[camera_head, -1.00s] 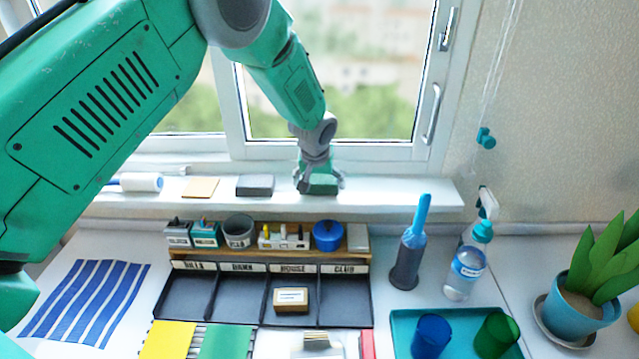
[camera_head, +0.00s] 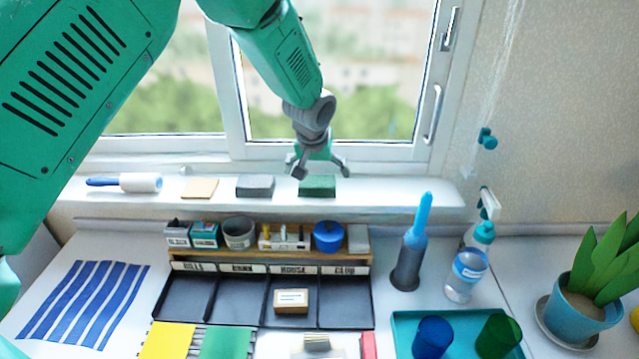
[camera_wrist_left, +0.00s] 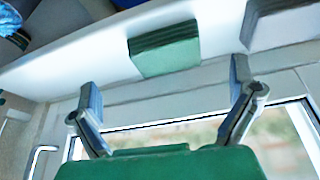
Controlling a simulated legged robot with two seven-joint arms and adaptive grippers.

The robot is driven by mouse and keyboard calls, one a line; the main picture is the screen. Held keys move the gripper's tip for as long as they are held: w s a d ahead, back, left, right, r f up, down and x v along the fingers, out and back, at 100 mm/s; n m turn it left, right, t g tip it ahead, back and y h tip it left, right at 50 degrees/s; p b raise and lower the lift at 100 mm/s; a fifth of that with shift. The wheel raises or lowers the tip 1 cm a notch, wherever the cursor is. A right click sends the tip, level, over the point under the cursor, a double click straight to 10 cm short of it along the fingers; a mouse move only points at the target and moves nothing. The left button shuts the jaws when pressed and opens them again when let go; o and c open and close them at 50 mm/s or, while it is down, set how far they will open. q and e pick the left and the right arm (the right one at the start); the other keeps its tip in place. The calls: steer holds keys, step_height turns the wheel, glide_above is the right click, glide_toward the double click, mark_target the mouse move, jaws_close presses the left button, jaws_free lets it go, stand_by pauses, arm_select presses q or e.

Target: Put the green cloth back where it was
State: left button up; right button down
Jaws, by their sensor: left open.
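The green cloth (camera_head: 317,186) is a small folded dark green block lying on the white window sill, at the right end of a row of folded cloths. It also shows in the left wrist view (camera_wrist_left: 165,50), beyond the open fingers. My left gripper (camera_head: 318,171) is open and empty, a little above and behind the green cloth, with its fingers apart and clear of it. In the left wrist view the two fingers (camera_wrist_left: 165,95) are spread wide with nothing between them. My right gripper is not in view.
A grey cloth (camera_head: 255,186), a tan cloth (camera_head: 199,188) and a lint roller (camera_head: 139,182) lie left on the sill. The sill right of the green cloth is clear. Below stand a shelf of small containers (camera_head: 285,236), a brush in a holder (camera_head: 411,255) and a spray bottle (camera_head: 467,265).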

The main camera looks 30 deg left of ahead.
arm_select(q)
steer(key=a+v, duration=0.1)
steer(key=v, duration=0.4)
steer(key=s+d+f+m+g+h, duration=0.1)
steer(key=s+d+f+m+g, duration=0.15)
steer(key=s+f, duration=1.8)
steer(key=s, duration=0.4)
steer(key=s+f+m, duration=0.1)
steer(key=s+f, duration=0.2)
steer(key=s, duration=0.5)
steer(key=s+f+m+g, duration=0.1)
steer(key=s+f, duration=0.2)
steer(key=s, duration=0.4)
steer(key=shift+s+d, duration=0.15)
steer(key=shift+s, duration=0.4)
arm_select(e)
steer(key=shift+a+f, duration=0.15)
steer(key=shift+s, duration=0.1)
